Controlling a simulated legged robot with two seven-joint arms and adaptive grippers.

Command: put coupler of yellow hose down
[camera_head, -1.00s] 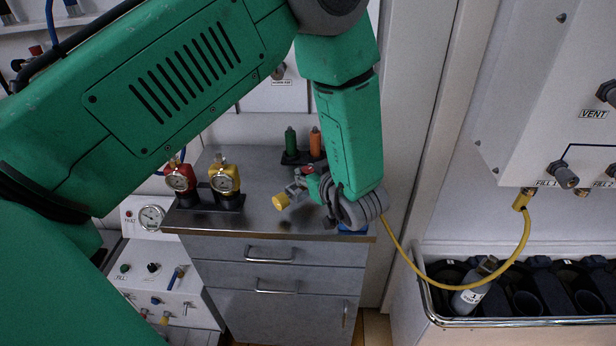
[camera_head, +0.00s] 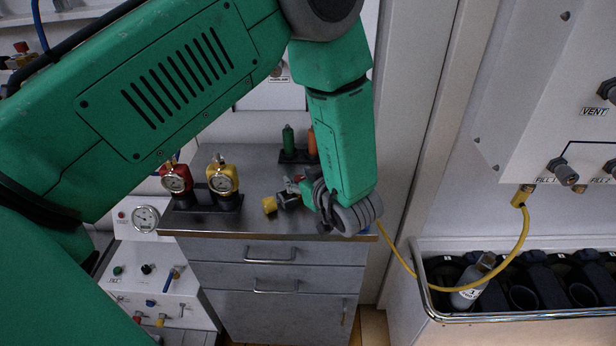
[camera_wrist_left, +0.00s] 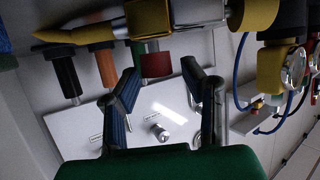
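The coupler of the yellow hose (camera_head: 286,201) lies at the front of the grey cabinet top, its yellow knob (camera_head: 269,205) pointing left. Whether it rests fully on the surface is hard to tell. My left gripper (camera_head: 308,196) is just right of it, low over the cabinet top. In the left wrist view the coupler (camera_wrist_left: 155,22) lies across, beyond the fingertips. The yellow hose (camera_head: 521,245) hangs from the wall panel and passes behind my gripper. My right gripper is not in view.
Red (camera_head: 177,178) and yellow (camera_head: 223,178) gauge regulators stand left on the cabinet top (camera_head: 225,222). A bottle rack (camera_head: 500,316) is at the right, below the fill panel (camera_head: 550,90).

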